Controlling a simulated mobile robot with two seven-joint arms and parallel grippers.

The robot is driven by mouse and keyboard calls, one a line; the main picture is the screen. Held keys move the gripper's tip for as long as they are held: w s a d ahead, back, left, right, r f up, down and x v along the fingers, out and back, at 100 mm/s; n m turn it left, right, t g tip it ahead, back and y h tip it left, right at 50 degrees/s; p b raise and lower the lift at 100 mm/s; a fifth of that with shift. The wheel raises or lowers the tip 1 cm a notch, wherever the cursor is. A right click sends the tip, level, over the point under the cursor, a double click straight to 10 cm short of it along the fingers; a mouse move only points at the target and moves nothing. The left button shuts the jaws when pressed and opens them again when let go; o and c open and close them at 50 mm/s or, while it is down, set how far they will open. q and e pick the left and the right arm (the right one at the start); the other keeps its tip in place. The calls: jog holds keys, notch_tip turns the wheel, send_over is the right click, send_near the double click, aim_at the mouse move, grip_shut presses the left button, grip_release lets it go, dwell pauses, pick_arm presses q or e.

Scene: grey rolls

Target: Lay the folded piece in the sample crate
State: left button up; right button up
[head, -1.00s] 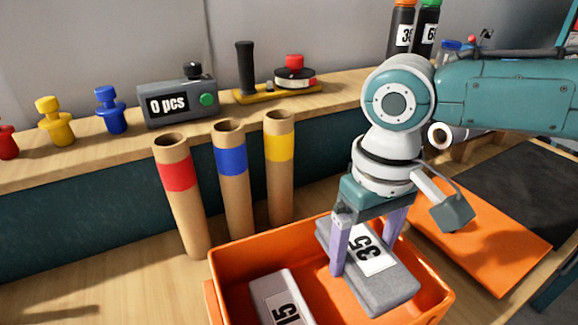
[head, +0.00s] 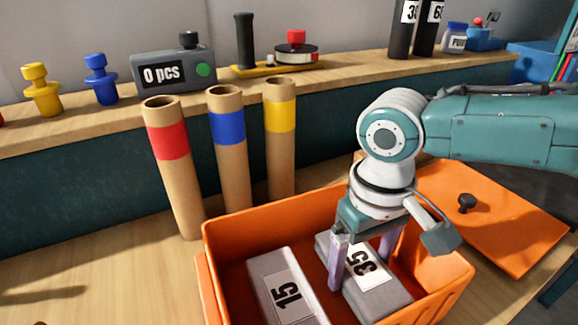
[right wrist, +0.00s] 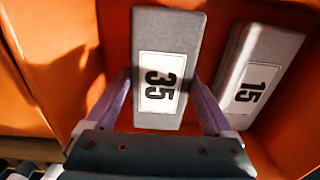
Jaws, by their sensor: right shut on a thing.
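The folded piece (head: 375,297) is a grey block with a white label reading 35. It is inside the orange sample crate (head: 222,235), below the rim, at the right. I cannot tell whether it touches the floor. My right gripper (head: 362,266) is shut on it, one finger on each long side. The right wrist view shows the piece (right wrist: 165,35) between the fingers (right wrist: 160,98). Another grey piece (head: 265,270), labelled 15, lies to its left in the crate, with a narrow gap between them. My left gripper is not in view.
Three cardboard tubes with red (head: 170,142), blue (head: 228,130) and yellow (head: 280,117) bands stand behind the crate. An orange lid with a black knob (head: 500,225) lies at the right. A counter box (head: 172,72) sits on the back ledge. The table left of the crate is clear.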

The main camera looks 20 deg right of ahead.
jog(key=o, duration=1.2)
jog(key=shift+o, duration=0.2)
notch_tip(320, 180, up, 6)
jog(key=p, duration=0.7)
jog(key=shift+r, duration=0.1)
notch_tip(320, 180, up, 7)
jog(key=p, duration=0.8)
jog(key=shift+r, duration=0.15)
